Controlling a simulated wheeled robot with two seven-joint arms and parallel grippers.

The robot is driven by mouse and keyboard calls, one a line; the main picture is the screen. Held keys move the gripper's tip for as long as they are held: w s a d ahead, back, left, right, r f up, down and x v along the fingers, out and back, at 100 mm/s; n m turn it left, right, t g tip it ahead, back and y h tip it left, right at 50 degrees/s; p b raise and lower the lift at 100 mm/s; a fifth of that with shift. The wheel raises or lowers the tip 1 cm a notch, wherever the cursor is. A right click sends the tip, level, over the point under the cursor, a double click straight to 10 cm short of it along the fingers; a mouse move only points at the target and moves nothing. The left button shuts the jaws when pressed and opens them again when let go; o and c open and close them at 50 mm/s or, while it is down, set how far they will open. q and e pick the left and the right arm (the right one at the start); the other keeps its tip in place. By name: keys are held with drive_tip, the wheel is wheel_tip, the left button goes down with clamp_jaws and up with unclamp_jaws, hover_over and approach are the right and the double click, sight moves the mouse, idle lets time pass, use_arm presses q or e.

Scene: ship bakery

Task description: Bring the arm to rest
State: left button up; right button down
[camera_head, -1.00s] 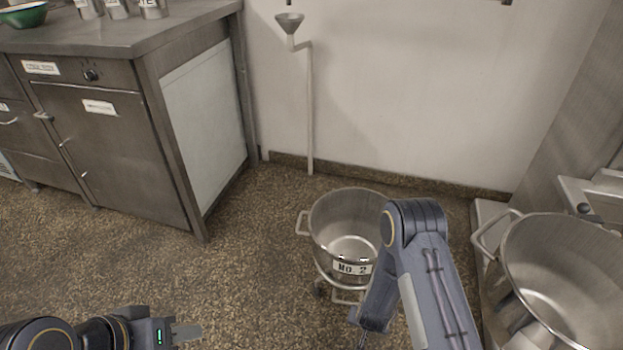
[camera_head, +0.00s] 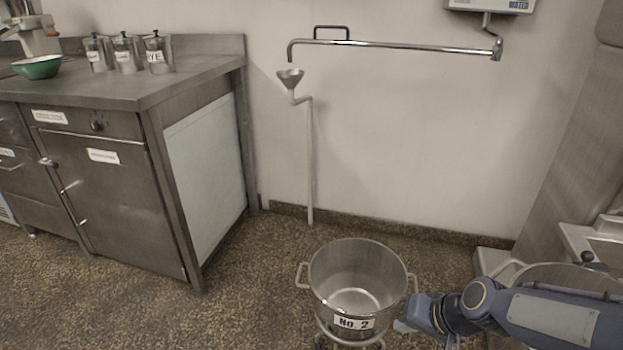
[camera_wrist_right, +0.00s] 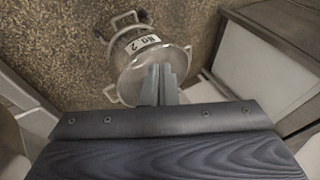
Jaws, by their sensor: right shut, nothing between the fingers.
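My right arm comes in from the lower right in the head view. Its gripper (camera_head: 404,326) is just right of the steel bowl labelled "No. 2" (camera_head: 385,265), below that bowl's right handle. In the wrist view the right gripper's fingers (camera_wrist_right: 160,72) are together with nothing between them, and the No. 2 bowl (camera_wrist_right: 125,88) shows beyond them. I cannot tell whether the gripper touches the bowl. My left gripper is out of view.
A larger steel bowl (camera_head: 540,270) is partly hidden behind my right arm. A steel counter (camera_head: 185,82) with labelled canisters (camera_head: 127,55) and a green bowl (camera_head: 38,68) stands left. A drain funnel (camera_head: 290,78) and pipe (camera_head: 390,44) are on the wall. Floor between counter and bowl is clear.

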drive_tip(key=s+d+r+n, duration=0.1)
drive_tip(key=s+r, duration=0.2)
drive_tip(key=s, duration=0.5)
drive_tip(key=s+d+r+n, duration=0.1)
drive_tip(key=s+r, duration=0.3)
drive_tip(key=s, duration=0.5)
wheel_tip(320, 180, up, 32)
drive_tip(key=p, duration=3.2)
drive_tip(key=shift+w+t+h, duration=0.3)
drive_tip(key=shift+w, duration=0.05)
